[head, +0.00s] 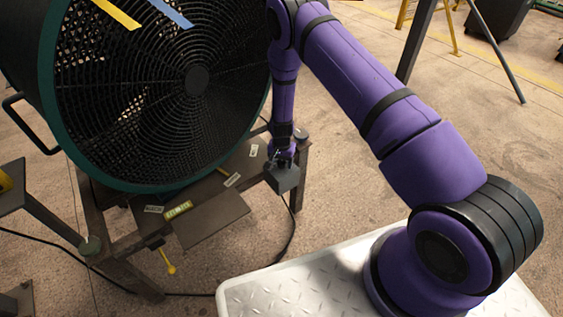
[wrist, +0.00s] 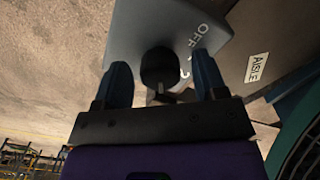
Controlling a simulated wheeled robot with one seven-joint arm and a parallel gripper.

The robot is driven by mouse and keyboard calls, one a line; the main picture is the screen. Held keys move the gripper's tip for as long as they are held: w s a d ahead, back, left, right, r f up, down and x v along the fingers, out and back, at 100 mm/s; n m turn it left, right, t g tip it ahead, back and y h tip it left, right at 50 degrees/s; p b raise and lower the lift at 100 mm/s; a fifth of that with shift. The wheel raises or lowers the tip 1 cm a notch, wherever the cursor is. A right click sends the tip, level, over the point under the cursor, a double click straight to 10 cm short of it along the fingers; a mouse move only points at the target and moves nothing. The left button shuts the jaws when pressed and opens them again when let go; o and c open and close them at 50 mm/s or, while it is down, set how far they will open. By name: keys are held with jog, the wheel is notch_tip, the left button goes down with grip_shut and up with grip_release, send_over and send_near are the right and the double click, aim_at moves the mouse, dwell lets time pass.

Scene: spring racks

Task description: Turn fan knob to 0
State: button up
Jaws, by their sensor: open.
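The fan (head: 196,80) is a large drum with a green rim and black grille at the left in the head view. Its grey control box (head: 284,178) is at the right end of the dark stand. In the wrist view the box (wrist: 160,28) fills the top, with white lettering "OFF" and part of another mark. The black knob (wrist: 158,68) stands out from the box face. My gripper (wrist: 162,80) is open, with one blue fingertip on each side of the knob and a visible gap to each. The knob's pointer direction is unclear. In the head view my gripper (head: 281,158) is at the box.
The stand (head: 215,220) has labels and a small yellow-green level. A black cable (head: 290,232) hangs behind the box to the floor. A yellow-ended item (head: 168,262) hangs below the stand. Open floor lies to the right.

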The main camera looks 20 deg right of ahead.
jog(key=shift+f, duration=0.1)
jog(key=c, duration=0.9)
